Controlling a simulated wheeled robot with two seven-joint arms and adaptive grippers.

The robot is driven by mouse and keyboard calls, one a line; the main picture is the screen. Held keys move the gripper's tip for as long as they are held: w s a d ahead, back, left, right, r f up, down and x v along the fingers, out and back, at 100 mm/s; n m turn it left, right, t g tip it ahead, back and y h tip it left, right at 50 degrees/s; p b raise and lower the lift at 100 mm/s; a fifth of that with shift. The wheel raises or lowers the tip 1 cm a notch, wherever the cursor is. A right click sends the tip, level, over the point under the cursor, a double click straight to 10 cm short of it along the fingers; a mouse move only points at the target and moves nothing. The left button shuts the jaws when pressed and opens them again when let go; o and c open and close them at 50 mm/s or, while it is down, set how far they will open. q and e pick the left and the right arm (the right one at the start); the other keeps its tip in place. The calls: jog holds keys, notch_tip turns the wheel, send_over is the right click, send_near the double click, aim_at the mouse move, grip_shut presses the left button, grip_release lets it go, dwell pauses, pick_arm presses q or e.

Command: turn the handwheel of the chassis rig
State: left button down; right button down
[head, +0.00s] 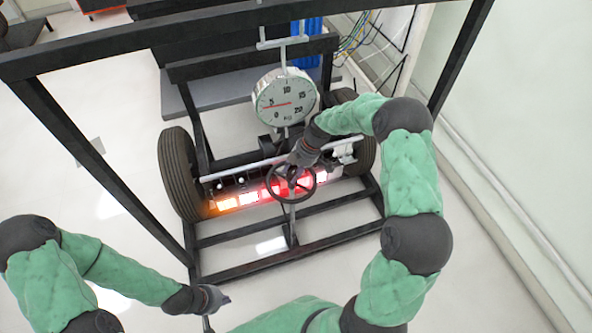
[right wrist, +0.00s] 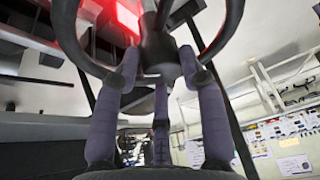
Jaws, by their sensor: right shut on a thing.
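The dark round handwheel (head: 271,194) sits at the front middle of the chassis rig, in front of the row of lit lamps. My right gripper (head: 294,172) reaches over it from the upper right and is shut on the wheel near its hub. In the right wrist view the handwheel (right wrist: 228,42) fills the top, and the fingers of my right gripper (right wrist: 158,75) close on both sides of its hub. My left gripper (head: 212,300) is low in the head view, well away from the wheel; its finger opening is too small to tell.
The rig's black frame (head: 300,262) surrounds the wheel, with a tyre (head: 180,172) on the left. A round dial gauge (head: 285,97) hangs above. Glowing lamps (head: 248,198) line the bar behind the wheel. Floor (head: 110,190) is clear to the left.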

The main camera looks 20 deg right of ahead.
jog(key=shift+s+a+f, duration=0.15)
jog(key=shift+s+a, duration=0.05)
jog(key=shift+a, duration=0.25)
jog(key=c, duration=1.1)
grip_release()
jog(key=shift+c, duration=0.2)
jog(key=o, duration=0.4)
jog(key=shift+a, duration=0.15)
jog(key=shift+w+d, duration=0.1)
jog(key=shift+d, duration=0.15)
jog(key=shift+d+r, duration=0.25)
jog(key=shift+r, duration=0.3)
jog(key=v, duration=1.1)
